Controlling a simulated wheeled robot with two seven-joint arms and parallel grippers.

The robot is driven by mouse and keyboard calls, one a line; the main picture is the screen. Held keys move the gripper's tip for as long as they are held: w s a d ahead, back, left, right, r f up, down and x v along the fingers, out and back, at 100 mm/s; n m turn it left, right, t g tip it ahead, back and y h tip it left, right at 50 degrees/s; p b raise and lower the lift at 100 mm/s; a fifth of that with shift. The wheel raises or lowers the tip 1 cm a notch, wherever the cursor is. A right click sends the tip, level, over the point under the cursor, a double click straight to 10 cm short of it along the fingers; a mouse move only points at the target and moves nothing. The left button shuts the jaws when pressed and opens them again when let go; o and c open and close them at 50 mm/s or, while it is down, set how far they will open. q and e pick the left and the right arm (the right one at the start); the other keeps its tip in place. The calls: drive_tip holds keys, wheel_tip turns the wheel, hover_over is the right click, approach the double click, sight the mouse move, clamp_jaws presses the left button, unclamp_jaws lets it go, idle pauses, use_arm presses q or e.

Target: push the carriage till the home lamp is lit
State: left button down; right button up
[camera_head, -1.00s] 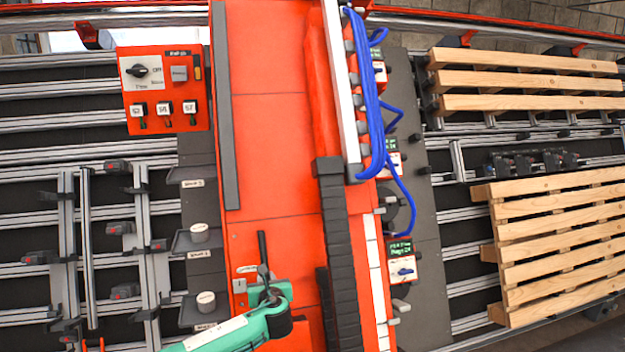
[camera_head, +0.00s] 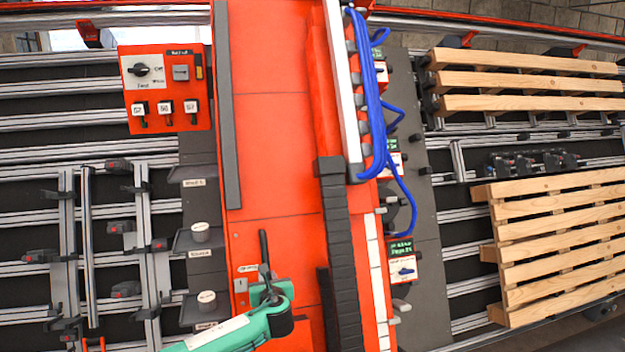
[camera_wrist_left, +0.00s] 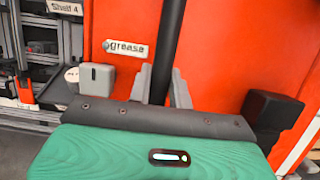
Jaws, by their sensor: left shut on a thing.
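A tall orange-red body (camera_head: 275,150), perhaps the carriage, runs down the middle of the head view. A thin black upright bar (camera_head: 264,246) stands in front of it, low in that view. My left gripper (camera_head: 268,283), on a green arm, is at the lower part of this bar. In the left wrist view the bar (camera_wrist_left: 171,40) rises between the two grey fingers (camera_wrist_left: 163,88), which are shut on it. A "grease" label (camera_wrist_left: 127,48) is on the orange face beside it. I cannot make out a home lamp. My right gripper is not in view.
An orange switch panel (camera_head: 163,109) is at the upper left. Grey shelves with round pieces (camera_head: 201,233) stand left of the body. Blue hoses (camera_head: 375,110), small panels (camera_head: 402,262) and a black cable chain (camera_head: 340,250) are on its right. Wooden pallets (camera_head: 560,240) lie at the right.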

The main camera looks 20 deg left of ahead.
use_arm(q)
drive_tip(key=shift+w+d+r, duration=0.15)
drive_tip(key=shift+w+d, duration=0.2)
drive_tip(key=shift+d, duration=0.55)
drive_tip(key=shift+w+d, duration=0.15)
drive_tip(key=shift+w, duration=0.15)
drive_tip(key=shift+a+f, duration=0.25)
